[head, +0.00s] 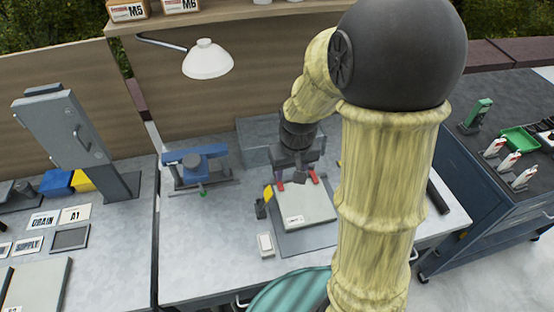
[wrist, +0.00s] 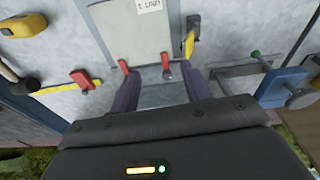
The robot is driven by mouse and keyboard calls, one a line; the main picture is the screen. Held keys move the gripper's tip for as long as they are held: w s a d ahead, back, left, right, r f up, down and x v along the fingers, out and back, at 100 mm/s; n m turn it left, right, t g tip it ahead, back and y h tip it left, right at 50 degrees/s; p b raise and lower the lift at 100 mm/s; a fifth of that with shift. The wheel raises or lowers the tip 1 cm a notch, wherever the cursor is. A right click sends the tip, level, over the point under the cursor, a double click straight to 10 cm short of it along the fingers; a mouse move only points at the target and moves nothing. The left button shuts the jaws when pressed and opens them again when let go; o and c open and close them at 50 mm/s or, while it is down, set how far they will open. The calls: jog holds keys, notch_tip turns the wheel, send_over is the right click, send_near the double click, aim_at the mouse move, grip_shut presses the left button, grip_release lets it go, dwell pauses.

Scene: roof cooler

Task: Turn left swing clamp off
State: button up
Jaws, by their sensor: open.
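A light grey plate (head: 304,207) with a white label lies on a grey base on the bench, and it also shows in the wrist view (wrist: 142,35). Red clamp handles stand at its far edge: a left one (head: 280,186) and a right one (head: 314,177) in the head view. The wrist view is turned about, with red handles at its edge (wrist: 167,72) and (wrist: 123,66). I cannot tell their exact swing positions. My gripper (wrist: 158,79) is open, its fingers pointing down at the plate's far edge. The handles lie near the fingers; I see no grip on either.
A blue vise (head: 195,165) stands to the left, with a grey block (head: 256,142) behind the plate. A yellow-marked piece (head: 268,193) is beside the plate's left edge. A lamp (head: 207,60) hangs above.

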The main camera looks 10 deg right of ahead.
jog(key=w+r+n+g+p, duration=0.1)
jog(key=w+r+p, duration=0.2)
jog(key=w+p, duration=0.5)
jog(key=w, duration=0.5)
jog(key=shift+w+a+n+g, duration=0.2)
jog(key=shift+n+g, duration=0.1)
jog(key=shift+g, duration=0.1)
jog(key=shift+f, duration=0.1)
notch_tip(320, 180, down, 17)
jog(key=p, duration=0.5)
jog(key=shift+f, duration=0.15)
jog(key=c, duration=1)
